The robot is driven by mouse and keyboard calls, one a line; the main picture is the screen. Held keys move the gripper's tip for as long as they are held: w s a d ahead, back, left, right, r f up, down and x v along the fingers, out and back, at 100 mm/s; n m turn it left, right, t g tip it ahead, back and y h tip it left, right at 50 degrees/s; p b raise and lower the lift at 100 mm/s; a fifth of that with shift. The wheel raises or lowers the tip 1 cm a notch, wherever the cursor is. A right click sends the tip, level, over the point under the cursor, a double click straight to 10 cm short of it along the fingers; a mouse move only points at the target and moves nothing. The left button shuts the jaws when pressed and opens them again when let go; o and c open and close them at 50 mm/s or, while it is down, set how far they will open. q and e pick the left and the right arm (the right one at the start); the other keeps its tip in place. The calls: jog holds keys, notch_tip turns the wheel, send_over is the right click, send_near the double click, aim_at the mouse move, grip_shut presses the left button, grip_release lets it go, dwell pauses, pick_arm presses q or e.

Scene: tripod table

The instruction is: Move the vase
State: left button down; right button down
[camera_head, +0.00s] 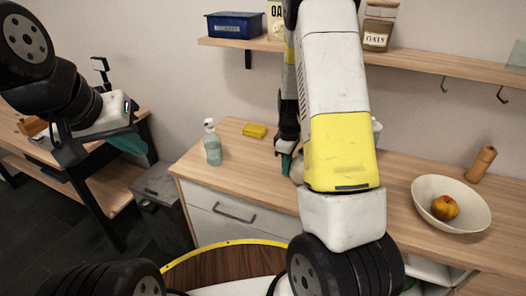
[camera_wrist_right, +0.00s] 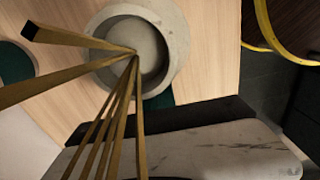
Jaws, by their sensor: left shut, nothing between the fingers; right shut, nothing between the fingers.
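The vase looks to be the round pale stone-like vessel in the right wrist view (camera_wrist_right: 178,76), seen from above with its wide mouth towards the camera. Several thin brass-coloured sticks (camera_wrist_right: 118,100) fan out from its mouth. In the head view only a small pale part of it (camera_head: 297,172) shows beside my right arm, which hides the rest. My right gripper (camera_head: 285,172) is shut and empty, with its teal fingertips low over the counter close by the vase; contact cannot be told. My left gripper (camera_head: 128,145) is shut and empty, away at the left.
The wooden counter (camera_head: 240,165) carries a soap bottle (camera_head: 212,145), a yellow sponge (camera_head: 254,131), a white bowl (camera_head: 435,215) with fruit, and a wooden mill (camera_head: 481,163). A shelf (camera_head: 430,65) with jars is above. A wooden bench (camera_head: 110,190) stands at left.

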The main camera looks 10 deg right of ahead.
jog(key=s+d, duration=0.4)
jog(key=d, duration=0.1)
jog(key=s+d, duration=0.4)
jog(key=d, duration=0.2)
jog(key=s+d, duration=0.4)
jog(key=d, duration=0.2)
jog(key=shift+s, duration=0.2)
